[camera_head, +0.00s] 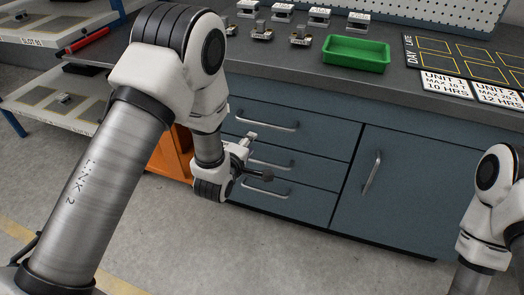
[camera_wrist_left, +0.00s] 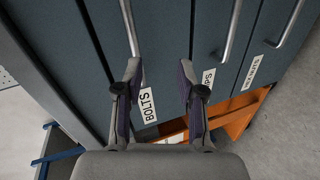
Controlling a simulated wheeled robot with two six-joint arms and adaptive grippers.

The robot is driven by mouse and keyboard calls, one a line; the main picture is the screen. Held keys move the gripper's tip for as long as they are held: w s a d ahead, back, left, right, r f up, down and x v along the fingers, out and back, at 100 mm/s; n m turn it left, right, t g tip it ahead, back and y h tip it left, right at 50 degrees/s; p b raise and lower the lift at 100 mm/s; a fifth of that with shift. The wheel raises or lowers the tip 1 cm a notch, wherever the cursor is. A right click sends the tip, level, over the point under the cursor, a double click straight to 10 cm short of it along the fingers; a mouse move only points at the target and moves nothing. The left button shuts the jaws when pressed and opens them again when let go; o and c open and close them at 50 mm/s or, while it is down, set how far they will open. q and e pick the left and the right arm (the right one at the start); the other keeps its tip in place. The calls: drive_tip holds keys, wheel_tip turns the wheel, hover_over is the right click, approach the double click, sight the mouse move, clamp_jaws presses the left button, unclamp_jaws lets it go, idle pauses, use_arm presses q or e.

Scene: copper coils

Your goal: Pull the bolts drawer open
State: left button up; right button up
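The bolts drawer (camera_wrist_left: 165,45), marked by a white BOLTS label (camera_wrist_left: 148,104), is the top of three blue-grey drawers and sits closed in the head view (camera_head: 315,128). Its bar handle (camera_head: 266,124) also shows in the left wrist view (camera_wrist_left: 124,12), where its lower part passes behind one finger. My left gripper (camera_head: 258,157) is open and empty in front of the drawers. In the left wrist view its fingers (camera_wrist_left: 159,72) are spread, one overlapping the bolts handle; contact cannot be told. My right gripper is outside the frames.
Two lower drawers have handles (camera_head: 270,165) (camera_head: 265,190). A cupboard door (camera_head: 395,185) stands to their right. The worktop (camera_head: 290,70) above holds a green tray (camera_head: 356,54) and several metal parts. An orange unit (camera_head: 172,150) is left of the drawers. The floor in front is clear.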

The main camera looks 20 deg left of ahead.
sight(262, 124)
use_arm(q)
drive_tip(key=shift+n+t, duration=0.7)
drive_tip(key=w, duration=0.3)
drive_tip(key=w+b, duration=0.1)
drive_tip(key=w, duration=0.2)
drive_tip(key=w+d, duration=0.1)
drive_tip(key=w, duration=0.2)
drive_tip(key=shift+w+r+b, duration=0.1)
drive_tip(key=shift+r+b, duration=0.2)
drive_tip(key=shift+r, duration=0.1)
clamp_jaws()
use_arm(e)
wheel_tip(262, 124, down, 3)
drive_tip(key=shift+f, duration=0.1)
